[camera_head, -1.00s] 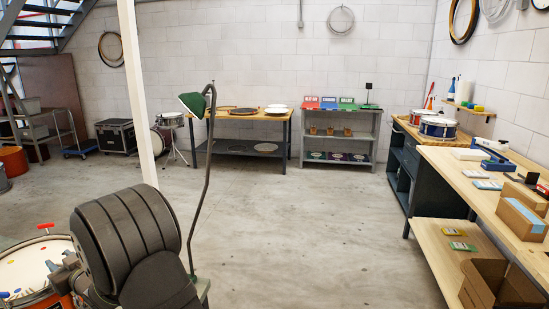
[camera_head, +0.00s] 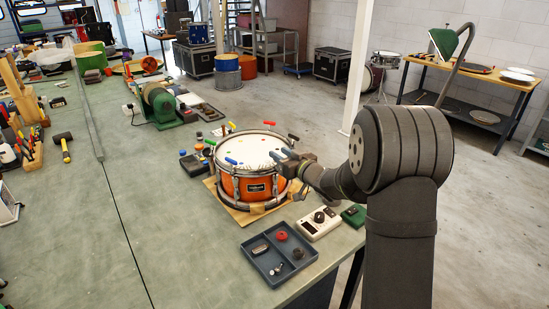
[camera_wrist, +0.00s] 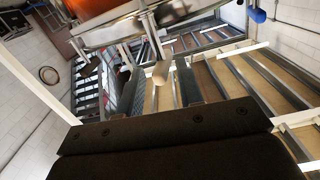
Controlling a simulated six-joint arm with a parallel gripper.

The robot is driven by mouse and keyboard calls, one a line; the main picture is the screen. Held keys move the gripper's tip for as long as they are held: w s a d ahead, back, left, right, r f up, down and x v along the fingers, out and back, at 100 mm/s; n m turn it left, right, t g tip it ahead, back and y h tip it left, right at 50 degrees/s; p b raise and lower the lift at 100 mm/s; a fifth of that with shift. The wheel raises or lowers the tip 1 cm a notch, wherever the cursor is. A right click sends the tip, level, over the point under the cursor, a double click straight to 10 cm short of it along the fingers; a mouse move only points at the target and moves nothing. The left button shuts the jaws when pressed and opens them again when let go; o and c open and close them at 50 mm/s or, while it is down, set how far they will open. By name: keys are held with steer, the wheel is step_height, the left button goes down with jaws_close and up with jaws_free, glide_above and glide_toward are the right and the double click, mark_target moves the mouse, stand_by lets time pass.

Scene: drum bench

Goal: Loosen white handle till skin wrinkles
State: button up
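The orange drum (camera_head: 250,186) stands on a wooden board on the bench, with a pale skin (camera_head: 250,150) on top. Coloured handles sit around its rim. The skin's surface is too small to judge for wrinkles. My gripper (camera_head: 286,156) is at the drum's right side by the rim. In the wrist view, its two dark fingers (camera_wrist: 160,88) stand apart. In the head view the white handle is hidden by my gripper.
Near the drum's front are a blue-grey tray (camera_head: 279,254) with small parts, a white device with a dark knob (camera_head: 319,222) and a green box (camera_head: 354,215). A red handle (camera_head: 269,123) and a blue handle (camera_head: 231,160) stick out at the rim.

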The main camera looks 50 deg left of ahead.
steer(key=w+d+r+n+g+h, duration=0.1)
steer(key=d+r+n+g+h, duration=0.1)
steer(key=d, duration=0.4)
steer(key=w+d+r+n+g+h, duration=0.1)
steer(key=w+d+r+n+h, duration=0.1)
steer(key=d, duration=0.4)
steer(key=shift+g, duration=0.3)
steer(key=x, duration=1.6)
steer(key=shift+s+f, duration=0.1)
steer(key=shift+s, duration=0.1)
jaws_close()
